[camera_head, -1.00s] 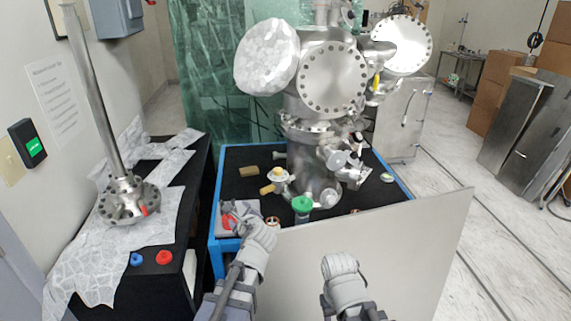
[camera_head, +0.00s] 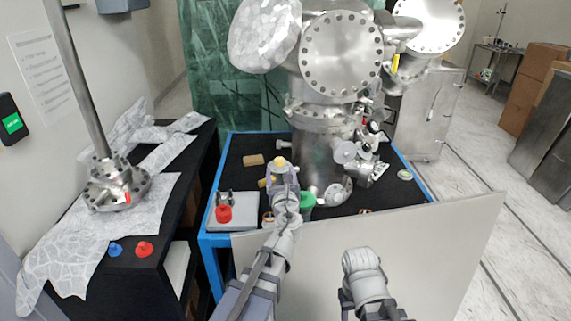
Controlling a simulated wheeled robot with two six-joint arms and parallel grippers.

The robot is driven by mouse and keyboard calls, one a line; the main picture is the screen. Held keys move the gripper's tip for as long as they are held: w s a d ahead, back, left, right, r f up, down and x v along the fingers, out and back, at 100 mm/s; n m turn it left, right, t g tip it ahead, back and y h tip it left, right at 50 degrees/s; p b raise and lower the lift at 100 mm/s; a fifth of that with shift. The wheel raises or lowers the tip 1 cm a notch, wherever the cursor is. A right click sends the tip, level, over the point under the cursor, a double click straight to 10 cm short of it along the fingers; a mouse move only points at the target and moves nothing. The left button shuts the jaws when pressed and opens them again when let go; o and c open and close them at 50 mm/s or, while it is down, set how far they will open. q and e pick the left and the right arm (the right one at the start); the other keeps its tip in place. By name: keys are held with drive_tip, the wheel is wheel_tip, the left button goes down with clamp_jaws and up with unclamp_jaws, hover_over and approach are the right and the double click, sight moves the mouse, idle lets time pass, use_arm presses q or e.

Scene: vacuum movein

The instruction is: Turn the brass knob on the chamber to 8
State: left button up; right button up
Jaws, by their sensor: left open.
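The steel chamber (camera_head: 318,160) stands on the black-topped bench with round flanges and ports. A small brass-yellow knob (camera_head: 278,161) shows at its lower left, just beyond my left gripper (camera_head: 281,174). A second yellow piece (camera_head: 262,183) lies left of the fingers, partly hidden. My left gripper is open, its fingers pointing away toward the knob; I cannot tell whether they touch it. The knob's markings are too small to read. My right arm's wrist (camera_head: 361,262) is low in the middle, in front of the pale panel; its fingers are hidden.
A green knob (camera_head: 307,200) sits close right of my left gripper. A grey plate with a red knob (camera_head: 224,214) is at the bench's front left. A tan block (camera_head: 253,160) lies behind. A pale panel (camera_head: 430,245) fronts the bench.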

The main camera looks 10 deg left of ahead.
sight(280, 162)
use_arm(q)
drive_tip(key=shift+w+d, duration=0.1)
drive_tip(key=shift+d, duration=0.05)
drive_tip(key=shift+r, duration=0.1)
drive_tip(key=x, duration=0.7)
drive_tip(key=shift+w+a, duration=0.2)
drive_tip(key=shift+w, duration=0.15)
clamp_jaws()
idle(0.3)
